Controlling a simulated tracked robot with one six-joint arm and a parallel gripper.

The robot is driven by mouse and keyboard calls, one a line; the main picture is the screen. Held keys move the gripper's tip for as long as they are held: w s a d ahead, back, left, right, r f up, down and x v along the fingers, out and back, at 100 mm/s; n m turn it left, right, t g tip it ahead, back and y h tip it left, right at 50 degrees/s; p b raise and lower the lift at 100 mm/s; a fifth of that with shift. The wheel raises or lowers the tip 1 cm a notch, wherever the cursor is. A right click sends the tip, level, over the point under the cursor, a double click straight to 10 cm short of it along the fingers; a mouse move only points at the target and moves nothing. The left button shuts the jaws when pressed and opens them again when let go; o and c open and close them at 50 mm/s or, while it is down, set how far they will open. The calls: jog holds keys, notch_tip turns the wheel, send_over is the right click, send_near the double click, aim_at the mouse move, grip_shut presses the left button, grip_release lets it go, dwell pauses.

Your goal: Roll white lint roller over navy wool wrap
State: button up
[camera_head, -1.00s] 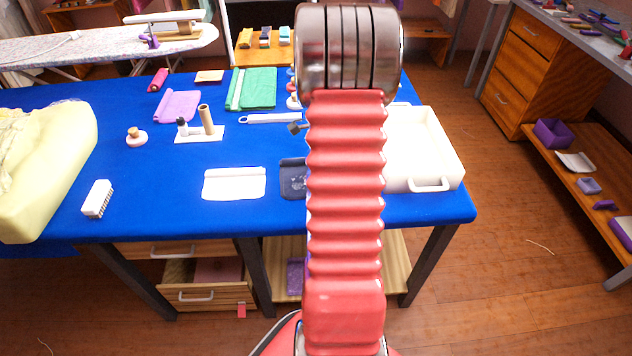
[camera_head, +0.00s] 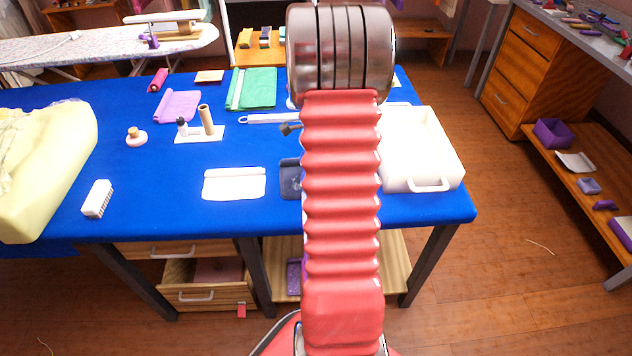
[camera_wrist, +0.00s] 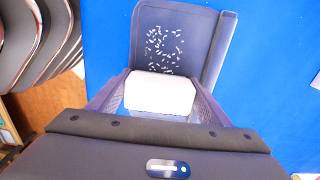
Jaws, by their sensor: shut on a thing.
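The navy wool wrap (camera_wrist: 168,22) lies on the blue cloth, dark with a rolled edge along its right side in the wrist view. Several white lint bits are scattered on its middle. In the head view only its left part (camera_head: 290,180) shows beside my red arm. My gripper (camera_wrist: 160,100) is shut on the white lint roller (camera_wrist: 160,92), whose white cylinder lies across the near part of the wrap, just below the lint. Whether the roller touches the wrap is not clear. In the head view the gripper and roller are hidden behind my arm.
A white tray (camera_head: 447,150) stands right of my arm. A white folded cloth (camera_head: 234,186) lies left of the wrap.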

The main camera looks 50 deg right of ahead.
jog(key=shift+w+a, duration=0.8)
jog(key=shift+w+a, duration=1.5)
jog(key=shift+w, duration=0.15)
jog(key=shift+w+a, duration=0.9)
jog(key=shift+r, duration=0.1)
jog(key=shift+r, duration=0.9)
jog(key=shift+r, duration=0.15)
